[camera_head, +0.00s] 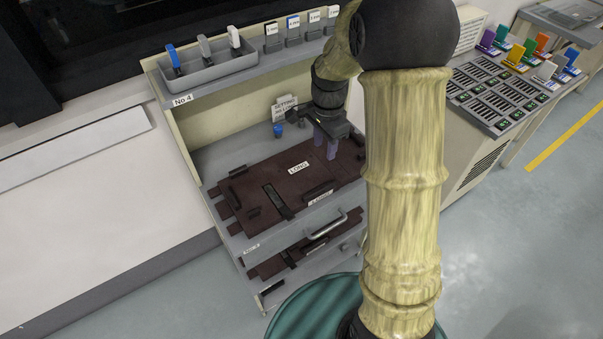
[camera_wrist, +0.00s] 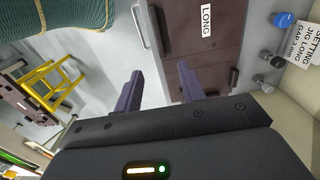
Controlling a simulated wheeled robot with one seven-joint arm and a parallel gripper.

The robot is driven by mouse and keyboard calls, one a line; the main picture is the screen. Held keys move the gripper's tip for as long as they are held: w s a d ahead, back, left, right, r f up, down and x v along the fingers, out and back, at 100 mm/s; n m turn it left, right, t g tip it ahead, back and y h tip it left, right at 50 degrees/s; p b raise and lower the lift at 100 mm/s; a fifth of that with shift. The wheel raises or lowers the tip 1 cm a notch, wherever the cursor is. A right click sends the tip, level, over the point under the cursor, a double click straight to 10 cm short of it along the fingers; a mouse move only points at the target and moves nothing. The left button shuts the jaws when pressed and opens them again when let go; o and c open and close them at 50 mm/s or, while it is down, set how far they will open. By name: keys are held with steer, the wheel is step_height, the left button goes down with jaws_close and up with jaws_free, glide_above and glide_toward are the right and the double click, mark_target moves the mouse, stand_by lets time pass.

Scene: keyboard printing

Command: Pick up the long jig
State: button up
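The long jig (camera_head: 285,178) is a flat dark brown plate with a white "LONG" label, lying on the grey upper shelf of the station in the head view. In the wrist view part of it (camera_wrist: 185,48) shows at the top, with its label and a dark raised bar. My gripper (camera_head: 325,147) is above the jig's right back part in the head view. Its two purple fingers are apart with nothing between them. In the wrist view the gripper (camera_wrist: 165,90) has one finger over the jig side and the other over the drawer edge or floor side.
A second brown plate lies in the open drawer (camera_head: 310,250) below. A blue-capped item (camera_head: 278,130) and a setting sign (camera_head: 284,107) stand behind the jig. A grey tray (camera_head: 208,70) with coloured tools sits on the top ledge. A yellow stand (camera_wrist: 50,80) is on the floor.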

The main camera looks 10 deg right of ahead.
steer(key=p, duration=0.1)
glide_above(320, 188)
steer(key=f, duration=1.2)
steer(key=shift+w+d, duration=0.2)
steer(key=shift+f, duration=0.1)
steer(key=f, duration=0.1)
steer(key=f+p, duration=0.1)
steer(key=f, duration=0.2)
steer(key=shift+s+a+f+p, duration=0.15)
steer(key=shift+s+f+p, duration=0.05)
steer(key=shift+s+p, duration=0.15)
steer(key=shift+w+f, duration=0.1)
steer(key=shift+f, duration=0.25)
jaws_close()
